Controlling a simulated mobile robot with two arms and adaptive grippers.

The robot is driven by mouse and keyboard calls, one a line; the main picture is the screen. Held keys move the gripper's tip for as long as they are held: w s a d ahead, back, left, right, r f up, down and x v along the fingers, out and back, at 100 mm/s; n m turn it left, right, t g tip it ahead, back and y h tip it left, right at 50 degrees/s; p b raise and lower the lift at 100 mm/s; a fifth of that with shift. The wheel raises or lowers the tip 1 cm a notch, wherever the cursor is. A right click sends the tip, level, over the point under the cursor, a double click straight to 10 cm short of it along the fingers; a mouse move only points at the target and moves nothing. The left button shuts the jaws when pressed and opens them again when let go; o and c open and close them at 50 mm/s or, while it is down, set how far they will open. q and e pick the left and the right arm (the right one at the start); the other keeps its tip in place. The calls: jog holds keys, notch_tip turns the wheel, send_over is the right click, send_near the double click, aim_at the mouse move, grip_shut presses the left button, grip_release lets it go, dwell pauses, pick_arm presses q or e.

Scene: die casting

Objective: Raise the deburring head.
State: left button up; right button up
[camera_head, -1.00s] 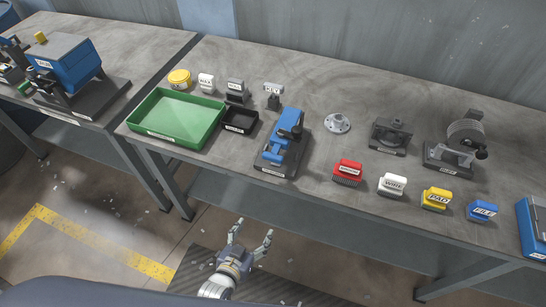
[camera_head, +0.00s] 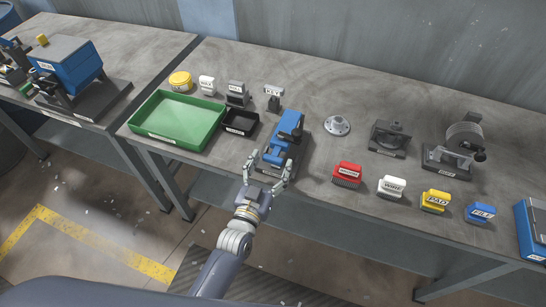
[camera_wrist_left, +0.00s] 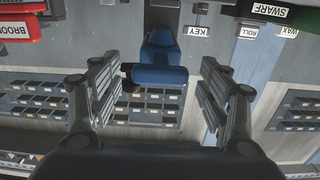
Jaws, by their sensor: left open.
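A blue device (camera_head: 287,126) on a dark base stands at the front of the workbench, in the middle of the head view. It looks like the deburring unit, but I cannot read its label. My left gripper (camera_head: 268,173) is open at the near end of this device, its fingers pointing toward it. In the left wrist view a blue rounded head (camera_wrist_left: 160,60) shows between the spread fingers of my left gripper (camera_wrist_left: 158,90). I cannot tell whether a finger touches it. My right gripper is not in view.
Left of the device are a green tray (camera_head: 143,128) and a small black tray (camera_head: 227,130). A key block (camera_head: 273,92) stands behind. A red broom block (camera_head: 347,171) and white, yellow and blue blocks line the right front. A flanged metal part (camera_head: 337,124) lies behind them.

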pick_arm(q)
jog(key=shift+x, duration=1.1)
